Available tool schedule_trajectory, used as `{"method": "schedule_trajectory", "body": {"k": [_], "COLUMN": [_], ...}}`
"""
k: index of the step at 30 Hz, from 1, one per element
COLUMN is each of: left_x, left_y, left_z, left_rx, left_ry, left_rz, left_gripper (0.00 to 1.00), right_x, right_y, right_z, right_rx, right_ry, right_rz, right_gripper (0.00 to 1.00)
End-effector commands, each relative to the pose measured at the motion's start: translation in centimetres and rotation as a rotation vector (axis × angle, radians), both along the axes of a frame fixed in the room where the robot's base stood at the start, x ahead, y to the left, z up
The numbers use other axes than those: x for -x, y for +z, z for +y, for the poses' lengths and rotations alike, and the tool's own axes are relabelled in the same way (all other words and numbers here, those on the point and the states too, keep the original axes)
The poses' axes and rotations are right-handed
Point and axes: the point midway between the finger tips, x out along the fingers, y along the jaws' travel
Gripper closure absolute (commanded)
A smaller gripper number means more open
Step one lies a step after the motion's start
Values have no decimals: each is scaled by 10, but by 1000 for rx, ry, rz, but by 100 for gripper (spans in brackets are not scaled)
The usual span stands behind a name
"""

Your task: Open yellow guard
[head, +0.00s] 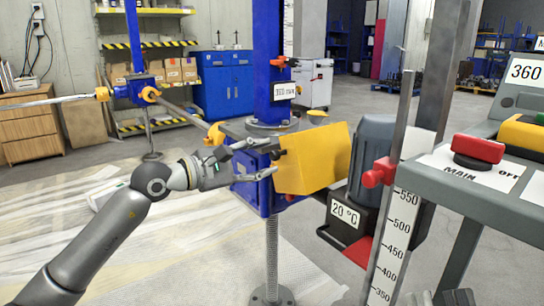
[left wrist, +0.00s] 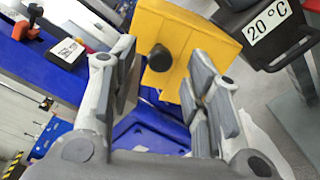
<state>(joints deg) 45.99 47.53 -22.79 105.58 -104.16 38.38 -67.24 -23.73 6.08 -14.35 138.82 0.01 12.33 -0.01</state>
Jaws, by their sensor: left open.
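The yellow guard (head: 318,162) is a slightly tilted plate at the front right of the blue screw jack housing (head: 262,192). A dark round knob (left wrist: 159,58) sticks out of the guard, which also shows in the left wrist view (left wrist: 185,28). My left gripper (head: 262,158) reaches in from the left, just left of the guard's edge. Its fingers are spread and empty. In the left wrist view, the knob lies ahead between the fingertips (left wrist: 163,82), with no grip on it.
A dark motor (head: 373,160) with a 20 °C label stands right of the guard. An upright scale (head: 392,235) with a red pointer is beside it. A grey control console (head: 480,180) fills the right. A blue column (head: 271,60) rises behind the guard.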

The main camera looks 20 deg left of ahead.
Motion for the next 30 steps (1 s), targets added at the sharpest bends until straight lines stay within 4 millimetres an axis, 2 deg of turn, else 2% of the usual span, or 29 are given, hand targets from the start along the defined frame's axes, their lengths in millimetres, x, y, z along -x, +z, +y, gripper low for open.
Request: {"method": "schedule_trajectory", "body": {"k": [6, 12, 18, 30], "left_x": [34, 53, 60, 60], "left_y": [1, 2, 4, 4], "left_z": [29, 43, 47, 48], "left_rx": [-5, -1, -1, 0], "left_ry": [3, 0, -2, -1], "left_rz": [3, 2, 1, 0], "left_gripper": [56, 56, 56, 56], "right_x": [0, 0, 0, 0], "right_y": [0, 0, 0, 0], "right_z": [0, 0, 0, 0], "right_rx": [0, 0, 0, 0], "right_ry": [0, 0, -1, -1], "right_rz": [0, 1, 1, 1], "right_gripper": [60, 60, 60, 60]}}
